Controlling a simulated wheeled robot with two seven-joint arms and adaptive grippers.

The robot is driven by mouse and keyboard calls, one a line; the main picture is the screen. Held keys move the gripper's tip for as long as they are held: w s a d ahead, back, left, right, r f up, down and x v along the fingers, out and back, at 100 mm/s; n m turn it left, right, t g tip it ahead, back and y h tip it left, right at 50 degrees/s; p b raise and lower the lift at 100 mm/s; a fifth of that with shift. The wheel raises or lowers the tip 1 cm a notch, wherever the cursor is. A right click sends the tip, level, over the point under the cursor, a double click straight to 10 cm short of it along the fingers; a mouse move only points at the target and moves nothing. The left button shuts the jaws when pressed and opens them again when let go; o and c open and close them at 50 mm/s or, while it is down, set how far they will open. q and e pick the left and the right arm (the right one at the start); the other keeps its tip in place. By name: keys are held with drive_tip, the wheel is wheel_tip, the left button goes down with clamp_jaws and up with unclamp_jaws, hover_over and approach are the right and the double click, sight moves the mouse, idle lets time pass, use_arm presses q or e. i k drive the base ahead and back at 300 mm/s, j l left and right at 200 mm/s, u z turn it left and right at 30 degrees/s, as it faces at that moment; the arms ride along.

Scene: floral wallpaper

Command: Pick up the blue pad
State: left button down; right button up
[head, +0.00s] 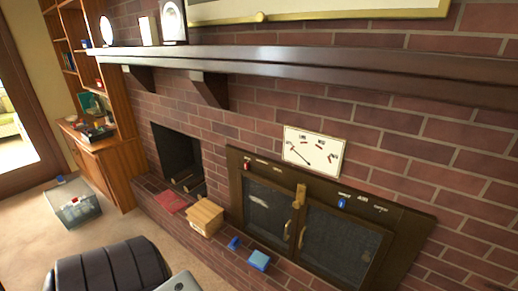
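A light-blue block-like pad (259,261) lies on the brick hearth in front of the fireplace doors, near the bottom middle of the head view. A smaller, darker blue item (234,243) lies just left of it; its exact shape is too small to tell. I cannot tell for certain which of the two is the blue pad. Neither of my grippers shows in the head view.
A wooden box (206,217) and a red mat (170,201) lie farther left on the hearth. A dark ribbed seat (109,268) stands at the bottom left. A clear bin (80,211) stands on the carpet by the wooden cabinet (108,172). Carpet between them is open.

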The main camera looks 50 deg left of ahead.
sight(235, 243)
drive_tip(key=u, duration=1.8)
